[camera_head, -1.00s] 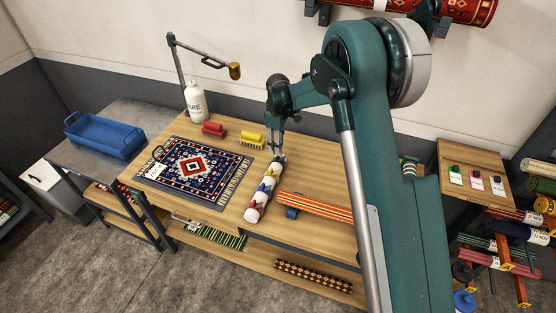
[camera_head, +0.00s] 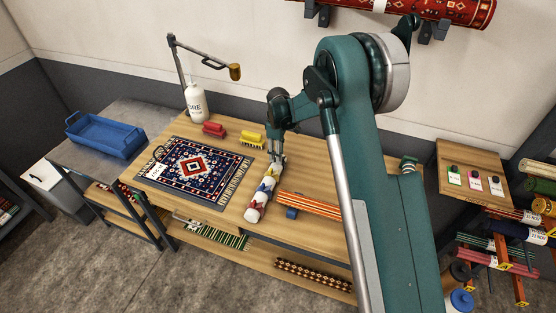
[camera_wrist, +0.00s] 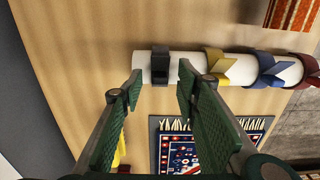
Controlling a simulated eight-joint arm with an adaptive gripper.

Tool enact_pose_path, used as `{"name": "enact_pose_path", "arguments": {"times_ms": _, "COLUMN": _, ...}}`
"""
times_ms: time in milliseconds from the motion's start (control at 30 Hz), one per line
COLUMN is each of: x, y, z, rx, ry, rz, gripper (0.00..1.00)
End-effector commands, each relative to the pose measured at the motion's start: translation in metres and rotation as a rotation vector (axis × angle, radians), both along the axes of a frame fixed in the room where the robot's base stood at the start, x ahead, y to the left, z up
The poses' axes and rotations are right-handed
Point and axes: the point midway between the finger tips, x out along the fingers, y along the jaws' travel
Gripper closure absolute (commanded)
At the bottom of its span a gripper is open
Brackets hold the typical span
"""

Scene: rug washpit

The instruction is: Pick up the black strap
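The black strap (camera_wrist: 160,65) is wrapped around the far end of a white roll (camera_wrist: 196,63) in the wrist view. Yellow, blue and red straps sit further along the same roll. My gripper (camera_wrist: 158,88) is open, its green-padded fingers apart, with the black strap in line with the gap between them. In the head view my gripper (camera_head: 276,158) is over the far end of the white roll (camera_head: 254,213), and the black strap is hidden there by the fingers. I cannot tell whether the fingers touch the roll.
A patterned rug (camera_head: 190,168) lies left of the roll on the wooden table (camera_head: 315,163). A yellow brush (camera_head: 252,140) and a red brush (camera_head: 214,130) stand behind. A white bottle (camera_head: 195,102) stands at the back.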

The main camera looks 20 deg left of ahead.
Motion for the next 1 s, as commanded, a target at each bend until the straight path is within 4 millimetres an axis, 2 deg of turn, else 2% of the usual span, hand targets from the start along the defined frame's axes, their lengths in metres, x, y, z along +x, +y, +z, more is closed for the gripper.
{"name": "enact_pose_path", "arguments": {"times_ms": 367, "x": 0.0000, "y": 0.0001, "z": 0.0003, "rx": 0.000, "ry": 0.000, "rz": 0.000, "gripper": 0.68}}
{"name": "enact_pose_path", "arguments": {"times_ms": 567, "x": 0.0000, "y": 0.0000, "z": 0.0004, "rx": 0.000, "ry": 0.000, "rz": 0.000, "gripper": 0.93}}
{"name": "enact_pose_path", "arguments": {"times_ms": 1000, "x": 0.0000, "y": 0.0000, "z": 0.0028, "rx": 0.000, "ry": 0.000, "rz": 0.000, "gripper": 0.94}}
